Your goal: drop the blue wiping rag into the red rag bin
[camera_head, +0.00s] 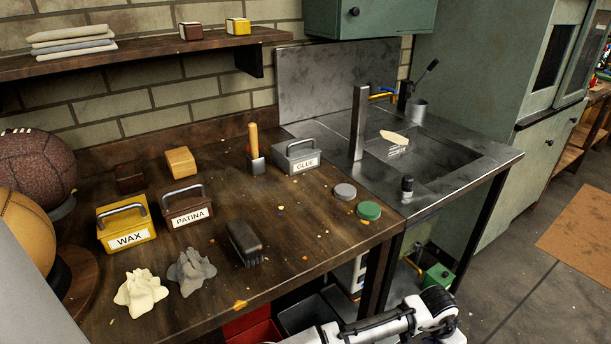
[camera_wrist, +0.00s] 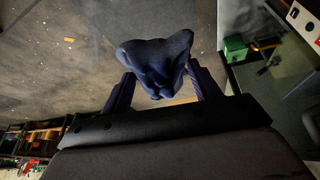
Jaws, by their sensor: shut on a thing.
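The blue wiping rag (camera_wrist: 156,62) is a crumpled dark blue cloth in the wrist view. My gripper (camera_wrist: 160,90) is shut on it, with one finger on each side, and holds it off the grey floor. In the head view my white arm (camera_head: 400,318) shows at the bottom, while the gripper and the blue rag are out of view. The red rag bin (camera_head: 250,328) shows in part under the front of the workbench, its lower part cut off by the frame. A dark bin (camera_head: 305,314) stands to its right.
The wooden workbench (camera_head: 330,235) holds a cream rag (camera_head: 140,293), a grey rag (camera_head: 191,271), a dark brush (camera_head: 245,243), labelled caddies and two balls at the left. A metal sink unit (camera_head: 470,150) stands at the right. A green box (camera_head: 438,277) is below it. The floor at right is open.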

